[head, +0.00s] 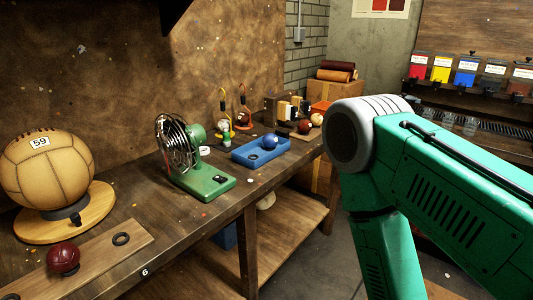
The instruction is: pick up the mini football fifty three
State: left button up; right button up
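I cannot make out a ball marked fifty three. A large tan leather ball (52,175) with a label that looks like 59 sits on a round wooden stand at the left. A small dark red ball (63,258) rests on a wooden board at the near left. A blue ball (271,142) sits in a blue tray (247,157). Small balls, one dark red (304,126) and one tan (317,119), are at the bench's far end; any numbers are too small to read. My green right arm fills the right side. Neither gripper is in view.
A green fan-like device (205,180) stands mid-bench. Small tools and a wooden holder are behind the tray. A lower shelf (285,225) runs under the bench. Cardboard boxes (335,91) and a rack of coloured containers (465,76) are at the back.

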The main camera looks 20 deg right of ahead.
aim_at(271, 140)
jog(key=i+l+u, duration=0.15)
jog(key=l, duration=0.25)
jog(key=i+l+u, duration=0.1)
jog(key=l, duration=0.35)
jog(key=i+l+u, duration=0.15)
jog(key=l, duration=0.3)
jog(key=i+l+u, duration=0.15)
jog(key=l, duration=0.3)
jog(key=i+l+u, duration=0.1)
jog(key=l, duration=0.35)
